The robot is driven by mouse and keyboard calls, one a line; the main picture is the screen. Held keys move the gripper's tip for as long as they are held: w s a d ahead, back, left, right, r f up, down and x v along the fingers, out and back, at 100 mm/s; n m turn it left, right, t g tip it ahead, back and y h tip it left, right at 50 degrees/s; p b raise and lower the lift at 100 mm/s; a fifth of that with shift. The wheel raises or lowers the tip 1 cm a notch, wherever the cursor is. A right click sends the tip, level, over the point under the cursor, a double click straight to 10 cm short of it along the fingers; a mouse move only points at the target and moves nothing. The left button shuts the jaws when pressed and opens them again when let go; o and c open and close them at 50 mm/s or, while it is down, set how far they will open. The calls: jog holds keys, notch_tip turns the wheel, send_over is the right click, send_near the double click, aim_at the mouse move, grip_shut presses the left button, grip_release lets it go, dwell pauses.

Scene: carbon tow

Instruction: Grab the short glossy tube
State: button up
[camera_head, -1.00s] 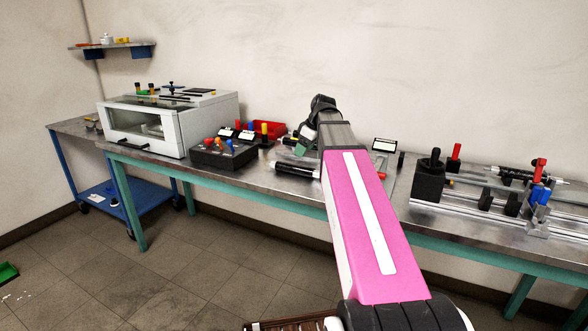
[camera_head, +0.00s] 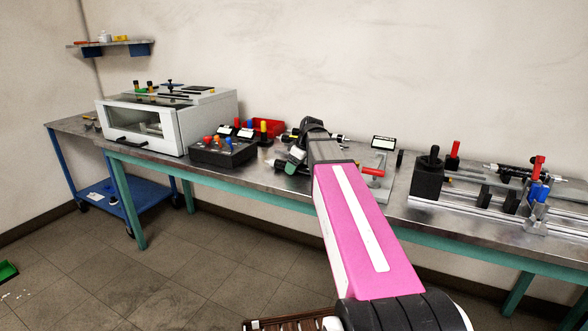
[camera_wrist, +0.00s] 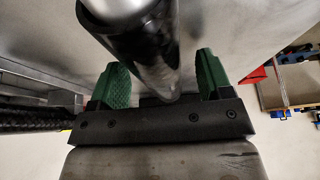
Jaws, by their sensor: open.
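A glossy black tube (camera_wrist: 150,50) with a silver end shows large in the wrist view, running from the top edge down between my fingers. My gripper (camera_wrist: 163,80) is open, with one green finger on each side of the tube and a visible gap to both. In the head view, my gripper (camera_head: 291,160) is low over the bench and hides most of that tube. Only a dark end seems to show at its left. I cannot tell how deep the tube sits between the fingers.
The metal bench (camera_head: 250,172) also holds a white oven (camera_head: 170,122), a black control box (camera_head: 222,153), a red bin (camera_head: 268,127) and a red-handled fixture (camera_head: 372,172). A rail device (camera_head: 480,190) stands at the right. A dark braided rod (camera_wrist: 35,118) lies left in the wrist view.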

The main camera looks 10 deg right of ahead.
jog(key=c, duration=1)
